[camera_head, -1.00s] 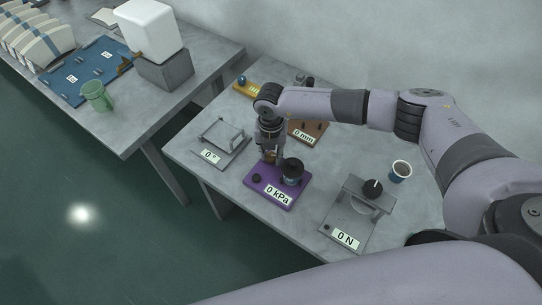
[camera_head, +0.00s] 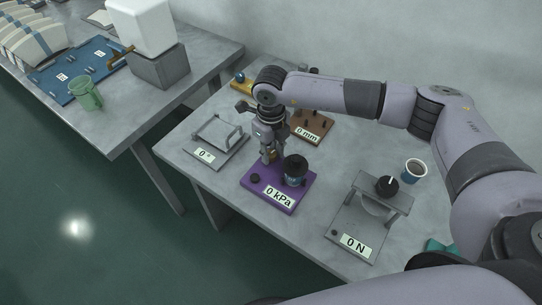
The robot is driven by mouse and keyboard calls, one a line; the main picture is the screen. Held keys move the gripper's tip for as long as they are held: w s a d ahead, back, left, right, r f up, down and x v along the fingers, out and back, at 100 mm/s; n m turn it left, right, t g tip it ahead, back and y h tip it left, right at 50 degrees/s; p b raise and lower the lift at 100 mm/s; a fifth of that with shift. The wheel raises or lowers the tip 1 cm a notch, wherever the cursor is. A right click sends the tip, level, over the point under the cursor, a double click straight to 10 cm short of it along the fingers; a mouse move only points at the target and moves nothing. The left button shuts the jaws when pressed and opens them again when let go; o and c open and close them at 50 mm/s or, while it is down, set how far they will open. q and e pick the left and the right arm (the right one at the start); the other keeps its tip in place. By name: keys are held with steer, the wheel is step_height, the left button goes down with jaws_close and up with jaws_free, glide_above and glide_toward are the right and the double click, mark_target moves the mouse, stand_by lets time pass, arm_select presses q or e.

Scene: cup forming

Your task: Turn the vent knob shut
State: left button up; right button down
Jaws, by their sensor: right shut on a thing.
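A purple pressure stand (camera_head: 303,193) lies on the near grey table. Its label (camera_head: 279,197) reads 0 kPa. A dark cup-like cylinder (camera_head: 295,169) stands on its right part, and a small black knob (camera_head: 255,178) sits at its left front. My right gripper (camera_head: 268,157) points down at the back left of the stand, behind the black knob and beside the cylinder. It is shut on a small brass-coloured part there, which looks like the vent knob and is mostly hidden by the fingers. My left gripper is not in view.
A grey fixture (camera_head: 210,146) labelled 0° is left of the stand. A brown block (camera_head: 318,123) labelled 0 mm is behind. A grey press (camera_head: 350,222) labelled 0 N and a blue-white cup (camera_head: 414,171) are right.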

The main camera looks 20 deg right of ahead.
mark_target(271, 153)
steer(key=shift+n+b, duration=0.8)
steer(key=shift+n, duration=0.2)
steer(key=shift+r, duration=0.1)
steer(key=c, duration=1.3)
jaws_free()
step_height(271, 153, up, 12)
